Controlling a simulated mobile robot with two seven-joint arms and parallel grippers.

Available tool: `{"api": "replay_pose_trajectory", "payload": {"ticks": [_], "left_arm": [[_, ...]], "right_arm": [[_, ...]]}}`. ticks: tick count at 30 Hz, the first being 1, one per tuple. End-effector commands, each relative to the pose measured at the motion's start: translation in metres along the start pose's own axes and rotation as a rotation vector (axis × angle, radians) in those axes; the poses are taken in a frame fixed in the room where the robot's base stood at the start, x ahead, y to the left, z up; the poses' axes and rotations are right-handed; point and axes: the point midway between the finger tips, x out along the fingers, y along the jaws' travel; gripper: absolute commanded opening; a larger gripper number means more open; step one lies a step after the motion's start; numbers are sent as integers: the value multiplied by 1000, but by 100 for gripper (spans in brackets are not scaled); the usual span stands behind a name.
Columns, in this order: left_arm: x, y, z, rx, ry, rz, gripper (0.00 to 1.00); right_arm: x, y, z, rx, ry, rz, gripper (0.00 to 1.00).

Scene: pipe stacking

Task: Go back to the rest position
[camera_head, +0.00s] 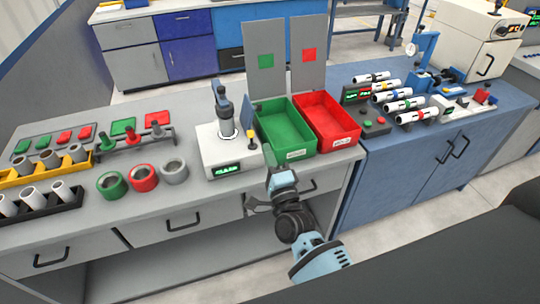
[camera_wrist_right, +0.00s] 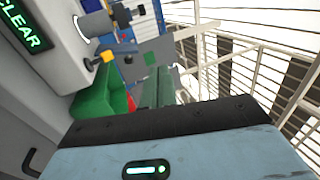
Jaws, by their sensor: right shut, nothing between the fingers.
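My right gripper (camera_head: 268,155) is shut and empty. It is in front of the workbench edge, below the green bin, with its light blue body lower down. In the right wrist view its two fingers (camera_wrist_right: 156,88) lie close together with nothing between them. My left gripper is not in view. No pipe is in contact with the right gripper.
The grey workbench (camera_head: 75,225) holds a white tester (camera_head: 218,163), a green bin (camera_head: 285,125), a red bin (camera_head: 327,122), coloured rings (camera_head: 143,178) and pipes in a yellow rack (camera_head: 47,170). A blue cabinet (camera_head: 420,165) stands right. Drawers line the bench front.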

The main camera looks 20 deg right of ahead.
Motion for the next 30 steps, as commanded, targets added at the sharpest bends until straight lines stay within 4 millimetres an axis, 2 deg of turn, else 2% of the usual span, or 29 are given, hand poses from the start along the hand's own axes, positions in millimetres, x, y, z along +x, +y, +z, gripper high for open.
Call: {"api": "replay_pose_trajectory", "payload": {"ticks": [13, 17, 20, 23, 27, 30], "left_arm": [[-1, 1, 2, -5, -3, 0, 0], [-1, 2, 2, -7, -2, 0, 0], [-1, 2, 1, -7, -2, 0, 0], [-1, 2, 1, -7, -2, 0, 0], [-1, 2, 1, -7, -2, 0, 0], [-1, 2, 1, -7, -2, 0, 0]], "right_arm": [[-1, 2, 0, -2, -1, 3, 0], [-17, 15, 0, -75, -22, 48, 0], [-52, 41, -1, -237, -78, 138, 0], [-105, 74, -2, -470, -179, 263, 0], [-189, 112, -9, -805, -370, 428, 0], [-249, 130, -17, -1025, -526, 525, 0]]}}
